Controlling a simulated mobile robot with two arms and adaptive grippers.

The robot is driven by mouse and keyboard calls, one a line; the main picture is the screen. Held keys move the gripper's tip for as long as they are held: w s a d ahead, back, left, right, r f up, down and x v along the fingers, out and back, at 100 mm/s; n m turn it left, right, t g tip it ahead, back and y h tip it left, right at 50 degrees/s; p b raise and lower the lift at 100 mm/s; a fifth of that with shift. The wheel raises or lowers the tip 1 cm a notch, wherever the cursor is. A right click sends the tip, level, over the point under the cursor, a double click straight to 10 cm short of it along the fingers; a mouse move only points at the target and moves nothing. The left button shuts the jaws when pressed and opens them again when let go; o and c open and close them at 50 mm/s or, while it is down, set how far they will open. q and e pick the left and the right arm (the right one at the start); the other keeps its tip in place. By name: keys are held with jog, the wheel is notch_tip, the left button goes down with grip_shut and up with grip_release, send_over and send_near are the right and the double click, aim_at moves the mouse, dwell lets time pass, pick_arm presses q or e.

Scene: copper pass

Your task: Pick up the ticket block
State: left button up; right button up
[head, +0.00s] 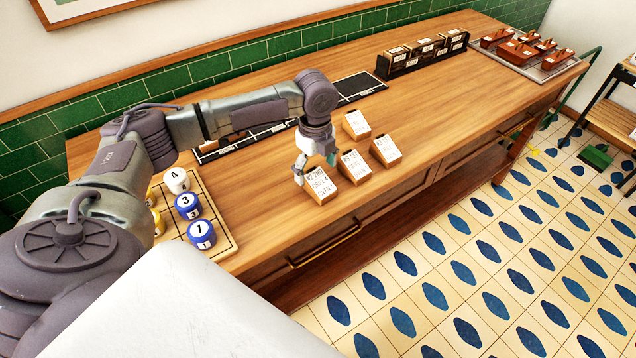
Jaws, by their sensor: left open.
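Several ticket blocks, wooden with white printed faces, lie on the wooden counter (432,120). The nearest block (321,187) is close to the front edge. A second block (355,168) is just right of it, a third block (387,151) is further right, and a fourth block (356,124) is behind them. My left gripper (315,170) is open, with its fingers pointing down at the nearest block's back edge. One fingertip is by that block's left side and the other is near the gap to the second block. I cannot tell whether they touch. My right gripper is out of view.
A wooden tray (228,238) with numbered blue, white and yellow cylinders stands at the left. A black rack (383,68) of similar blocks is at the back. A grey tray (545,73) with reddish-brown pieces is at the far right end. A black slotted strip (362,86) runs along the back.

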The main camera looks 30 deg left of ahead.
aim_at(318, 179)
pick_arm(q)
jog(key=f, duration=0.2)
jog(key=f+p, duration=0.1)
jog(key=f, duration=0.2)
jog(key=shift+w+d, duration=0.2)
jog(key=c, duration=1.2)
jog(key=shift+c, duration=0.6)
jog(key=shift+r, duration=0.15)
